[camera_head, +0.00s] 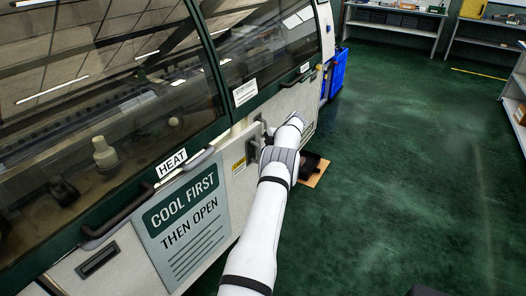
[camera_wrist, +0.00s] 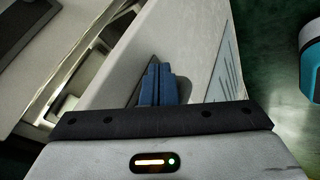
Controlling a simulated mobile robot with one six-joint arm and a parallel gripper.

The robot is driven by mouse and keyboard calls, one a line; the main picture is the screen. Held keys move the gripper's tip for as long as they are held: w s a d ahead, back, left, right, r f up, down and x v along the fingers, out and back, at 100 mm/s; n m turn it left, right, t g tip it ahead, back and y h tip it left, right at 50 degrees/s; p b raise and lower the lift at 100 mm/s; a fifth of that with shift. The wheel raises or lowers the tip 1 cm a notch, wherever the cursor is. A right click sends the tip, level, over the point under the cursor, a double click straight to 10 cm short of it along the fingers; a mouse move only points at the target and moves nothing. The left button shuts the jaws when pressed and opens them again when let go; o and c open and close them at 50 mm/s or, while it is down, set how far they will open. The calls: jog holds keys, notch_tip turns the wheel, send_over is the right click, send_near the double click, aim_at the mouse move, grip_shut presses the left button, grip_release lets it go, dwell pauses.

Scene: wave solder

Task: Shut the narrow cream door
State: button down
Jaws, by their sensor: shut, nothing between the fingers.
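A narrow cream panel (camera_head: 240,187), which looks like the door, is on the machine's front, right of the large grey sign. It bears a small yellow label, and my arm covers its right side. I cannot tell from the head view how far it stands open. In the wrist view a plain cream face (camera_wrist: 135,50) slopes across the middle, with a frame and gap to its left. My gripper (camera_wrist: 156,68) has its blue fingers together and empty, in front of this face. I cannot tell whether they touch it. In the head view my wrist hides the fingertips.
The machine's dark windows and a black bar handle (camera_head: 120,213) are at left. The "COOL FIRST" sign (camera_head: 187,228) is beside my arm. A dark object on a brown board (camera_head: 312,172) lies on the floor past my wrist. The green floor (camera_head: 410,160) at right is mostly clear.

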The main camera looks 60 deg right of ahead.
jog(key=s+f+p+v, duration=0.1)
jog(key=v, duration=1)
jog(key=shift+s+d, duration=0.25)
jog(key=shift+d, duration=0.15)
jog(key=shift+r, duration=0.15)
